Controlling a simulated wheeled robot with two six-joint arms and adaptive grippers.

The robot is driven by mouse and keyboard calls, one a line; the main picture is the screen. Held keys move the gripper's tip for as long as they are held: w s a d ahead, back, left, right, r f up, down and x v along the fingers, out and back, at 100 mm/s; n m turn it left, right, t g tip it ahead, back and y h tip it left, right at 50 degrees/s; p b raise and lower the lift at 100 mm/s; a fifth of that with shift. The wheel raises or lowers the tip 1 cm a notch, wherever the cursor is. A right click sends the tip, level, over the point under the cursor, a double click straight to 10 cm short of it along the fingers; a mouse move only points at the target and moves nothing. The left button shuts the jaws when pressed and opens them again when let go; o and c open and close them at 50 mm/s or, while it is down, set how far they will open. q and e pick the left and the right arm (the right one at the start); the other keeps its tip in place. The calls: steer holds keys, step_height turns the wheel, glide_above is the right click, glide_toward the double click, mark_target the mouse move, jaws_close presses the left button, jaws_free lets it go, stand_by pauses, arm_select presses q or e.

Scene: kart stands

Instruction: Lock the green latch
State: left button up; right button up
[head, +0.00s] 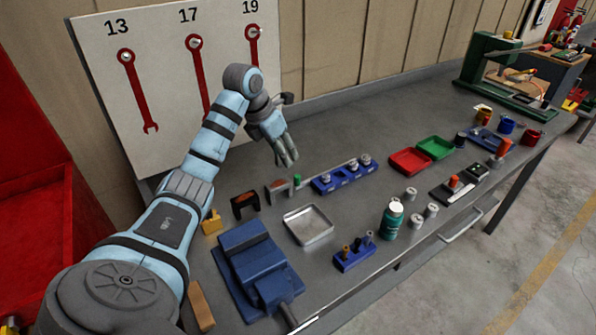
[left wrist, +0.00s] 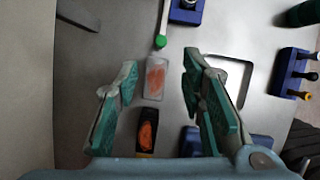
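A green knob (head: 297,180) stands at the near end of a thin grey bar on the bench, and I take it for the green latch. The green knob also shows in the left wrist view (left wrist: 160,41), with the bar running up from it. My left gripper (head: 287,160) is above the bench near the knob, pointing down. In the left wrist view its fingers (left wrist: 160,70) are spread wide with nothing between them at their level. The knob lies just beyond the fingertips in that view, apart from them. My right gripper is not in view.
A grey block (head: 277,190) and a black block (head: 244,204), both with orange faces, sit beside the knob. A blue holder (head: 343,181) with grey pieces is to the right. A metal tray (head: 308,225) and a blue vise (head: 255,265) lie nearer.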

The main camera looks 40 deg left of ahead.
mark_target(297, 176)
arm_select(q)
steer(key=x, duration=1.1)
steer(key=shift+w+b, duration=0.1)
steer(key=shift+b, duration=0.3)
jaws_close()
